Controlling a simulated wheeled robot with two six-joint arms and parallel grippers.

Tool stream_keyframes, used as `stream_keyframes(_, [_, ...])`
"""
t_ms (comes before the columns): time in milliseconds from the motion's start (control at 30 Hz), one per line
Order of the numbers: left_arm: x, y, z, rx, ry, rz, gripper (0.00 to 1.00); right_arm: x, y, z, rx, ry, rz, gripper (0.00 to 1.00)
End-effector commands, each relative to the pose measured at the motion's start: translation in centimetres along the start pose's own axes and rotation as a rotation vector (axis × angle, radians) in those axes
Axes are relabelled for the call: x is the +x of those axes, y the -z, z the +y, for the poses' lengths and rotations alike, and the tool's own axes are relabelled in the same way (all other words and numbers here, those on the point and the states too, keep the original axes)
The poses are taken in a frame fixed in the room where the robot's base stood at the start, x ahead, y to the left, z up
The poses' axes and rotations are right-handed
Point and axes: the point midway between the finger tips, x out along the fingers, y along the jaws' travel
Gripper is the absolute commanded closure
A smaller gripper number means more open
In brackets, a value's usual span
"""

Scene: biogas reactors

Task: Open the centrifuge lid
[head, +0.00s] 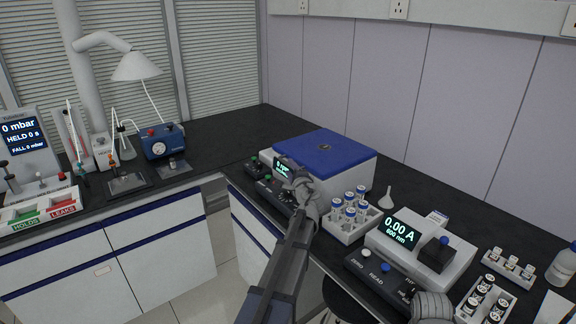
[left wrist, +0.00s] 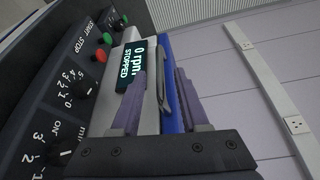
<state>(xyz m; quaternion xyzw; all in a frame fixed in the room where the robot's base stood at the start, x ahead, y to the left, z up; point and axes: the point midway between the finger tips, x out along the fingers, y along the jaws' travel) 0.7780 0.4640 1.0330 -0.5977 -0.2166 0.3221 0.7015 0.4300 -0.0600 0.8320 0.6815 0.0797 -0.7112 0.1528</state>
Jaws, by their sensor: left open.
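The centrifuge is a white box with a blue lid (head: 325,148) on the black bench; the lid lies flat and closed. Its display (left wrist: 131,65) reads 0 rpm, STOPPED in the left wrist view. My left gripper (head: 287,166) is at the centrifuge's front, beside the display. In the left wrist view its two fingers (left wrist: 160,100) are apart, with a thin grey handle-like bar (left wrist: 172,100) at the lid's blue edge between them. I cannot tell if a finger touches it.
A rack of capped vials (head: 349,217) stands right of the arm, close to the centrifuge. Beyond it are a small funnel (head: 386,198) and a photometer (head: 420,245). The centrifuge's front panel (left wrist: 75,95) carries buttons and knobs. The bench behind the centrifuge is clear.

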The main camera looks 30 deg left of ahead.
Motion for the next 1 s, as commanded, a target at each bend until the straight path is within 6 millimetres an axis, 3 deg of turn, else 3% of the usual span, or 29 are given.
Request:
stream_keyframes(100, [2.3, 0.2, 0.0, -0.001, 0.000, 0.000, 0.55, 0.2, 0.0, 0.0, 0.000, 0.000, 0.000, 0.50])
stream_keyframes(300, [4.8, 0.2, 0.0, -0.001, 0.000, 0.000, 0.55, 0.4, 0.0, 0.0, 0.000, 0.000, 0.000, 0.50])
stream_keyframes(600, [5.0, 0.1, 0.0, -0.001, 0.000, 0.001, 0.55, 0.4, 0.0, 0.0, 0.000, 0.000, 0.000, 0.50])
stream_keyframes(1000, [5.0, 0.1, 0.0, -0.001, 0.000, 0.001, 1.00, 0.4, 0.0, 0.0, 0.000, 0.000, 0.000, 0.50])
